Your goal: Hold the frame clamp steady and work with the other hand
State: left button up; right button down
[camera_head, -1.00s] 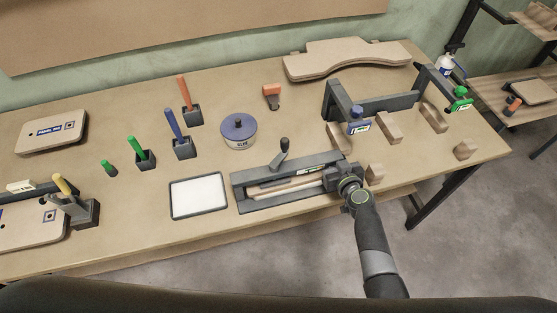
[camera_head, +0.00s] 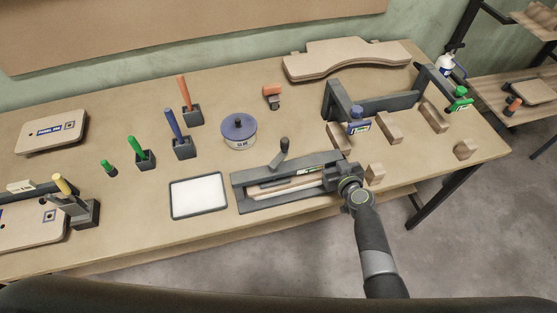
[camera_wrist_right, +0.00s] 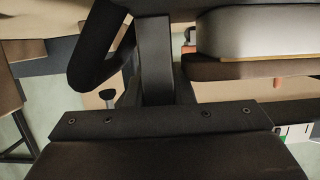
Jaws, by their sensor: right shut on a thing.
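The frame clamp (camera_head: 240,197) is a dark, low rectangular frame at the front middle of the bench, with a crank lever on its far side and pale wood strips inside. My right gripper (camera_head: 345,177) is at the clamp's right end, shut on its dark frame. In the right wrist view, a dark upright bar (camera_wrist_right: 155,60) stands between the fingers. The exact contact is partly hidden by the wrist. My left gripper is in neither view.
A white tray (camera_head: 198,196) lies left of the clamp, and a glue pot (camera_head: 239,131) stands behind it. Wooden blocks (camera_head: 388,128) and a larger dark clamp (camera_head: 385,104) are at right. Colored handles in holders stand at left. Stacked curved boards (camera_head: 345,62) lie at the back.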

jog(key=c, duration=1.6)
grip_release()
jog(key=shift+p+v, duration=0.75)
jog(key=shift+v, duration=3.3)
jog(key=o, duration=0.6)
jog(key=shift+c, duration=0.2)
